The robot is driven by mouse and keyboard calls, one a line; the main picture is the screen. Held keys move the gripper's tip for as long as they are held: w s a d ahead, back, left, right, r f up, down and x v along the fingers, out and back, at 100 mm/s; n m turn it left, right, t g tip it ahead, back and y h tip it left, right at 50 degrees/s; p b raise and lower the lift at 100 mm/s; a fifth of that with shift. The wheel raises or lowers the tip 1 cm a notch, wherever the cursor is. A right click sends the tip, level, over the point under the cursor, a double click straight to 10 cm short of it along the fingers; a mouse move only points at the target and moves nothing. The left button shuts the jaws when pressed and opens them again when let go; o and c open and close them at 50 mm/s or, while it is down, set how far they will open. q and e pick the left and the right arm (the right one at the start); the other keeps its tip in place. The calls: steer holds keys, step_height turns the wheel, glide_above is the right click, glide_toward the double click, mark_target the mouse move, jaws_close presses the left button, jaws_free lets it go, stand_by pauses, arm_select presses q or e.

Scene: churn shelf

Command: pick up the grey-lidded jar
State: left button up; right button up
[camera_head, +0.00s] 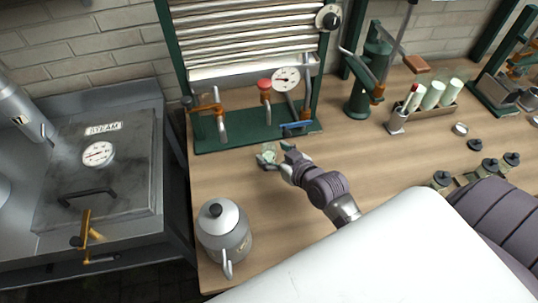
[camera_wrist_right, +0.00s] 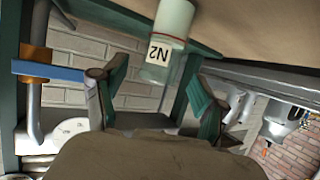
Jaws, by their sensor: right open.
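My right gripper (camera_head: 271,161) is open, low over the wooden table, in front of the green press stand. A small pale green glass jar (camera_head: 267,154) shows at its fingertips. In the right wrist view, this jar (camera_wrist_right: 174,20) carries a white "N2" label and appears upside down, between and beyond the open fingers of the right gripper (camera_wrist_right: 155,95). I see no finger clearly touching it. Its lid cannot be made out in either view. Small dark-lidded jars (camera_head: 442,179) stand at the right of the table, partly beside my arm. My left gripper is not in view.
A grey metal pot (camera_head: 226,243) with a black knob stands at the front left. The green stand (camera_head: 245,140) with taps and a gauge is close behind the gripper. A rack (camera_head: 436,108) holds pale green cylinders at right. The table's left middle is clear.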

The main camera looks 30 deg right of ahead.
steer(key=x, duration=0.3)
steer(key=shift+s+r, duration=0.1)
steer(key=shift+c, duration=0.9)
steer(key=c, duration=1.1)
jaws_close()
steer(key=shift+r, duration=0.1)
